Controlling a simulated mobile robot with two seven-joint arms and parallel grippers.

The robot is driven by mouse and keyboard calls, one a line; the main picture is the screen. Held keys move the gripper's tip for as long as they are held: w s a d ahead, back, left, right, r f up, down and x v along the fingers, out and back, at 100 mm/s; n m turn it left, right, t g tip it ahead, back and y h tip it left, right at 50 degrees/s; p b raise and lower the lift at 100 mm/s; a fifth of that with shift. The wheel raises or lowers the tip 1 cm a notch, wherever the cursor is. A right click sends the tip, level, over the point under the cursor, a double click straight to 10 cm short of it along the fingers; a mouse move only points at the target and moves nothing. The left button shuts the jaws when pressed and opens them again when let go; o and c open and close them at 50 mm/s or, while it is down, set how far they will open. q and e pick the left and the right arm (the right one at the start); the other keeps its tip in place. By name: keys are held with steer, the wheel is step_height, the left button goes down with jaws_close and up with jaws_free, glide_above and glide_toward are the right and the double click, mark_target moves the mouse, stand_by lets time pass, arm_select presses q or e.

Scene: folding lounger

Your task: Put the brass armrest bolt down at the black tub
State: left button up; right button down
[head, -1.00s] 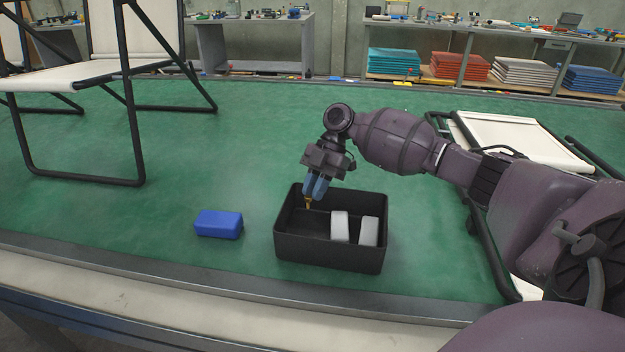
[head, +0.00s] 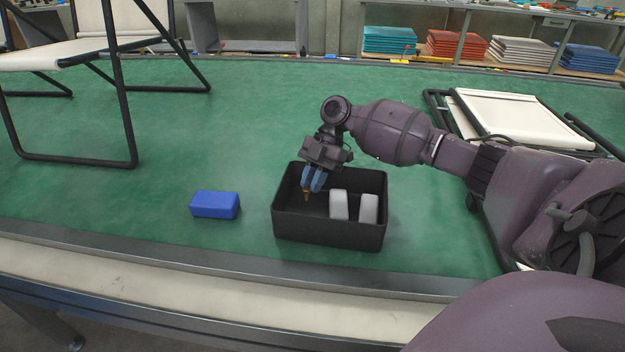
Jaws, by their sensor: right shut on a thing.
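The black tub (head: 330,232) stands on the green work surface near its front edge, with two pale grey blocks (head: 368,209) in its right half. My right gripper (head: 311,187) points down over the left part of the tub, its blue fingers shut on the brass armrest bolt (head: 306,197). Only the lower, yellowish end of the bolt shows below the fingertips. The bolt is inside the tub's outline in the head view; I cannot tell whether it touches the floor of the tub. My left gripper is out of view.
A blue block (head: 215,205) lies left of the tub. An upright lounger frame (head: 120,90) stands at the left, and a folded lounger (head: 515,120) lies at the right behind my arm. The green surface (head: 240,120) behind the tub is clear.

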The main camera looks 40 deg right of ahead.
steer(key=c, duration=1)
jaws_free()
steer(key=shift+c, duration=0.2)
steer(key=v, duration=1)
steer(key=shift+w+d+r, duration=0.1)
steer(key=shift+d+r, duration=0.15)
steer(key=shift+r, duration=0.05)
steer(key=shift+r+p, duration=0.1)
steer(key=shift+p, duration=0.2)
